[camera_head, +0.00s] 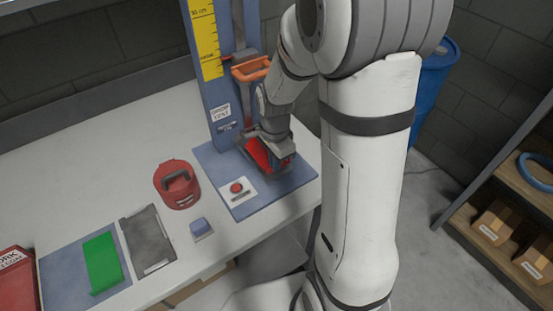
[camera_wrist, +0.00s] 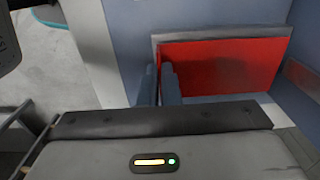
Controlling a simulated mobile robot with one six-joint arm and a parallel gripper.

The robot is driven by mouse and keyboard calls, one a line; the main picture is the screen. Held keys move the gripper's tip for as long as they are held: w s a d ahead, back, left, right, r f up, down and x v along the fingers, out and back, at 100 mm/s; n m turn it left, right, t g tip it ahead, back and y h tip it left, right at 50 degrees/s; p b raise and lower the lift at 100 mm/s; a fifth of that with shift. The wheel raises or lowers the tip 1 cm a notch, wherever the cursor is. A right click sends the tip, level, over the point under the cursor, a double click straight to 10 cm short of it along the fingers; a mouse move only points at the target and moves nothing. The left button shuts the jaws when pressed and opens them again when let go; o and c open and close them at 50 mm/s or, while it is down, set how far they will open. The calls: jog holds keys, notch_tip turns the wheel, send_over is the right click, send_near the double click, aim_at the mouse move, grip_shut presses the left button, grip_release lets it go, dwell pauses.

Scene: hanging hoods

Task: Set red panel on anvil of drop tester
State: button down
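The red panel (camera_wrist: 225,65) is a flat red plate in the wrist view, with a grey edge along its far side. In the head view the red panel (camera_head: 257,153) shows low over the base of the blue drop tester (camera_head: 222,120), partly hidden by my gripper (camera_head: 277,150). The anvil under it is mostly hidden, so contact is unclear. In the wrist view my gripper's fingers (camera_wrist: 160,82) are close together at the panel's left edge.
The orange-rimmed carriage (camera_head: 252,68) hangs above my gripper, close to my wrist. A red button (camera_head: 237,188) is on the tester base.

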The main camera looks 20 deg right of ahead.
jog(key=shift+f+b, duration=0.5)
jog(key=shift+f, duration=0.05)
dwell(0.4)
jog(key=c, duration=2.1)
grip_release()
jog(key=o, duration=0.5)
jog(key=shift+r, duration=3.9)
